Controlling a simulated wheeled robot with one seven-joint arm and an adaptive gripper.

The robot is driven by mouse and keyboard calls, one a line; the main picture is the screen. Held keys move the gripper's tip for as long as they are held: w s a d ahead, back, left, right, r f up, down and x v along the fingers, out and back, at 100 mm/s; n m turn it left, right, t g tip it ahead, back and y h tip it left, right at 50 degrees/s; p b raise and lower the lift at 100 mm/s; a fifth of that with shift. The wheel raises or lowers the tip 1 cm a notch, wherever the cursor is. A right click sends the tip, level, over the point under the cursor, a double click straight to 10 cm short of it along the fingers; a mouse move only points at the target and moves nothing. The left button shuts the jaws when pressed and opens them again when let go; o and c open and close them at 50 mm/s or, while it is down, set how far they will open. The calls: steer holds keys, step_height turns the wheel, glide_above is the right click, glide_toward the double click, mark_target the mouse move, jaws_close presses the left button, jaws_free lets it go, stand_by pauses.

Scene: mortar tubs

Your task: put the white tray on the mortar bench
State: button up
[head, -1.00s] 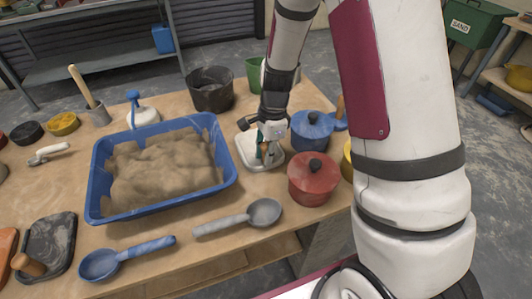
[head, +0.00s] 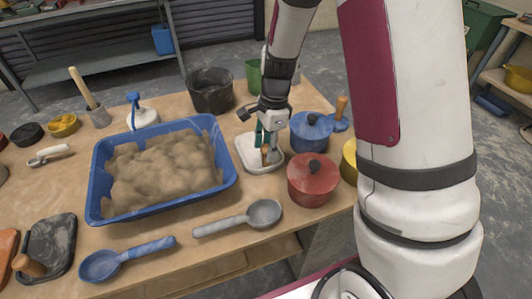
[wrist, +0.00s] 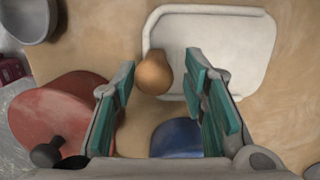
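The white tray (head: 247,150) lies flat on the light wooden bench top, between the blue tub and the blue and red pots. A wooden knob or handle (head: 266,153) stands upright at the tray. In the wrist view the white tray (wrist: 228,40) fills the upper middle, with the rounded wooden knob (wrist: 154,75) at its left edge. My gripper (head: 264,138) is above the tray. In the wrist view its green-padded fingers (wrist: 162,78) are apart, and the knob appears between them. I see no grip on anything. Whether the fingers touch the knob is unclear.
A blue tub (head: 228,178) of sandy material stands left of the tray. A blue pot (head: 309,132) and red lidded pot (head: 312,182) stand close on the right. A grey ladle (head: 262,214) lies in front, and a black bucket (head: 210,92) stands behind.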

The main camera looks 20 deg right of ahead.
steer(key=r, duration=0.5)
steer(key=d+r, duration=0.1)
steer(key=r, duration=0.2)
steer(key=shift+r+p, duration=0.2)
steer(key=shift+p, duration=0.1)
steer(key=shift+r, duration=0.35)
steer(key=s+a+r+n+t, duration=0.2)
steer(key=s+r+n, duration=0.7)
steer(key=s+r, duration=0.3)
steer(key=s+d+r+n+t+h, duration=0.1)
steer(key=s+r+n, duration=0.1)
steer(key=s+n, duration=0.7)
steer(key=s, duration=0.4)
steer(key=shift+s+t, duration=0.15)
steer(key=shift+t, duration=0.25)
steer(key=shift+s+r+t+p, duration=0.1)
steer(key=shift+r+t+p, duration=0.2)
steer(key=shift+r+p, duration=1.2)
steer(key=shift+r, duration=0.15)
